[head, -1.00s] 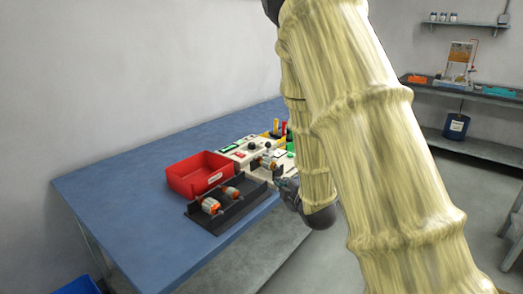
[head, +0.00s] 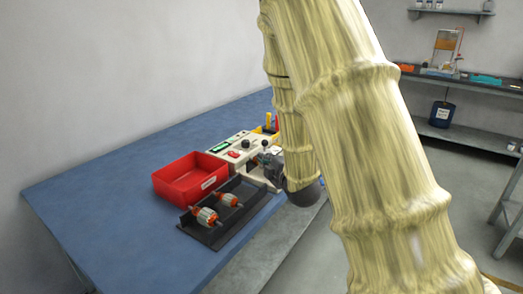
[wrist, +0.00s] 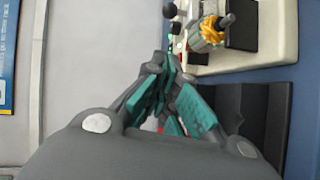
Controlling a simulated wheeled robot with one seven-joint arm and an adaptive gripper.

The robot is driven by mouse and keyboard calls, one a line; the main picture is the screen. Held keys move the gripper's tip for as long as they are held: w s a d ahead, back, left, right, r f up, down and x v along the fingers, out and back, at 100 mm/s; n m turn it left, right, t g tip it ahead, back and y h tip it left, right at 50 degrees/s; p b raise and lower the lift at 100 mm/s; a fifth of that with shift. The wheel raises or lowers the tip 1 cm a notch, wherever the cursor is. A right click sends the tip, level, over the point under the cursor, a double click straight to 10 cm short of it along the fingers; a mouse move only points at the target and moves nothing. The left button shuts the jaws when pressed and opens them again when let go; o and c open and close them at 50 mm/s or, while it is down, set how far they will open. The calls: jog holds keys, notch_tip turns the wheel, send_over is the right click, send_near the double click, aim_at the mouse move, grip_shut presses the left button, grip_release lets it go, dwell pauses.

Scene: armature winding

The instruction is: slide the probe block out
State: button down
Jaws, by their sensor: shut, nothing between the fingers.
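The white test station (head: 238,148) stands on the blue bench, with a green display, a red part and dark knobs. In the wrist view, the teal-padded fingers of my gripper (wrist: 162,72) are shut and empty, just beside the station's edge (wrist: 275,45).
A black tray (head: 215,238) holds two armatures (head: 207,216) along the bench's front edge. A red bin (head: 190,180) stands behind it. The blue bench top (head: 95,205) is clear on the left. My arm hides the station's right side.

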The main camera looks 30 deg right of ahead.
aim_at(266, 142)
jog(key=x, duration=0.3)
jog(key=d+p+x, duration=0.1)
jog(key=x, duration=0.7)
jog(key=shift+s+d, duration=0.1)
jog(key=shift+d, duration=0.2)
jog(key=shift+w+d+f, duration=0.2)
jog(key=shift+w+d, duration=0.3)
jog(key=shift+d, duration=0.2)
jog(key=d, duration=0.1)
jog(key=w+d, duration=0.1)
jog(key=d, duration=0.1)
jog(key=shift+w+d, duration=0.3)
jog(key=shift+d, duration=0.1)
jog(key=shift+r, duration=0.1)
jog(key=shift+a, duration=0.1)
